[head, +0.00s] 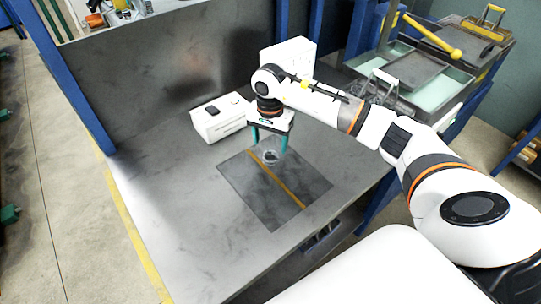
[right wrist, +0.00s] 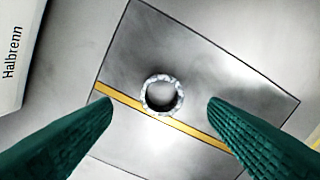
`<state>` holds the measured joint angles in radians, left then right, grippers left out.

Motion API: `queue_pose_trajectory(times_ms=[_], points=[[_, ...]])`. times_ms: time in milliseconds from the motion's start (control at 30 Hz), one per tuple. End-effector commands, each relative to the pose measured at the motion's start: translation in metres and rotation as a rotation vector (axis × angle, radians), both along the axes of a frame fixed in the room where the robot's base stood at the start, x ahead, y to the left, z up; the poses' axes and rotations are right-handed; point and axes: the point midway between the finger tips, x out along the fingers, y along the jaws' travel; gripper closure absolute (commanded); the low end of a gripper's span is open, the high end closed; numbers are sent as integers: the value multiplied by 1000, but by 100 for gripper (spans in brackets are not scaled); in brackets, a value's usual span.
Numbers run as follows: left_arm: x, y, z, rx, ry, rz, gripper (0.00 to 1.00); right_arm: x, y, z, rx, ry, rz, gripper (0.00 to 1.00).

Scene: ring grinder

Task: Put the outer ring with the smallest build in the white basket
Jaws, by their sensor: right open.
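A single small metallic ring (right wrist: 149,97) lies on the dark mat, over its yellow stripe. In the head view the ring (head: 271,161) shows small, just below my right gripper (head: 269,146). My right gripper is open. In the right wrist view its green fingers (right wrist: 160,104) stand apart on either side of the ring, with nothing held between them. A white, open-looking container (head: 290,57) stands at the back of the table, partly hidden by my right arm; I cannot see inside it. My left gripper is not in view.
The dark mat (head: 246,187) lies on a grey metal table (head: 168,203). A white box (head: 217,121) with a black item on top stands left of the gripper; its lettered side (right wrist: 12,55) shows in the right wrist view. The table's left part is clear.

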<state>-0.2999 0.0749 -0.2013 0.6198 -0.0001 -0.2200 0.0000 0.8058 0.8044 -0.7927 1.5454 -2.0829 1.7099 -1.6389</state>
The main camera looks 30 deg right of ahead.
Motion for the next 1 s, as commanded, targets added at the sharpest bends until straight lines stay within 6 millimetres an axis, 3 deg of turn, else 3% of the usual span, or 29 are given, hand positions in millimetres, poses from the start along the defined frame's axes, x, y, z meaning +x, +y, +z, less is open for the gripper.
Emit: queue_pose_trajectory(times_ms=[167,300,600,900,1000], points=[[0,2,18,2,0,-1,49,-4,1,-24,2,7,-1,32],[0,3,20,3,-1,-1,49,-3,1,-42,1,3,-1,32],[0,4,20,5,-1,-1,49,-3,0,-49,1,1,0,32],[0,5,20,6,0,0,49,-3,0,-49,1,1,0,81],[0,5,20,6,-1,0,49,-3,0,-49,1,0,0,86]])
